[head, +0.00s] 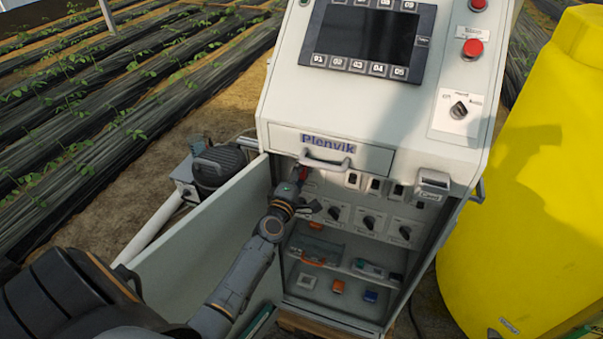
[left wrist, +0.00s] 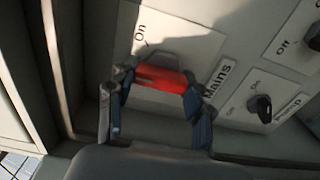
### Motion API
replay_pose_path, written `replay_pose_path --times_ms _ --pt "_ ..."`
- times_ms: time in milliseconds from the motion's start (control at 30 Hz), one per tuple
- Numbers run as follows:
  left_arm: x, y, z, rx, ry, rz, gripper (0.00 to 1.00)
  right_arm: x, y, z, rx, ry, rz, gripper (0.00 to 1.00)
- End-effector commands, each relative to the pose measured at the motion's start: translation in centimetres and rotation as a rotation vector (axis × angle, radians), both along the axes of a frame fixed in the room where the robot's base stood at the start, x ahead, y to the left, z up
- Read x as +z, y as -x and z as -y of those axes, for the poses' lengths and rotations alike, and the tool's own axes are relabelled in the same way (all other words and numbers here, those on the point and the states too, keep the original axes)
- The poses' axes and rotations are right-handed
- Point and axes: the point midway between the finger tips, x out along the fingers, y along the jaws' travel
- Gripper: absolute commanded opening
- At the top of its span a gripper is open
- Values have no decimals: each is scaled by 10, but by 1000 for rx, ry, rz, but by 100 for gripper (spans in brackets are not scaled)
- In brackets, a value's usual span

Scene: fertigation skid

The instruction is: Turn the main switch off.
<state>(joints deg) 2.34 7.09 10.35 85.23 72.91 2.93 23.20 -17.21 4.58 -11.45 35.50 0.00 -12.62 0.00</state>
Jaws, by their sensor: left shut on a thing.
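The main switch is a red handle (left wrist: 162,79) on a grey base, on a white plate (left wrist: 185,45) marked "On" and "Mains" in the left wrist view. My left gripper (left wrist: 155,98) is shut on the red handle, a finger at each end of it. In the head view the red handle (head: 303,173) shows just past my left gripper (head: 296,190), inside the open cabinet at its upper left. The gripper hides part of the switch there. Which mark the handle points to is hard to tell. My right gripper is not in view.
The cabinet's open door (head: 205,235) stands left of my left arm. Several black knobs (head: 369,222) sit right of the switch, above shelves with small items. A drawer with a handle (head: 326,160) juts above. A yellow tank (head: 530,190) stands at right.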

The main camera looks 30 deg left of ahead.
Motion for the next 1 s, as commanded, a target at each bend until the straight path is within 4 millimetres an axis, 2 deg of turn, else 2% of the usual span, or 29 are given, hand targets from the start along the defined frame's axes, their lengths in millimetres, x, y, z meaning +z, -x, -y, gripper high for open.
replay_pose_path --times_ms 600,1000 --pt "-3 0 2 -1 549 130 19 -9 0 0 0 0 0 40" --pt "-3 0 2 -1 750 178 19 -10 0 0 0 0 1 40"
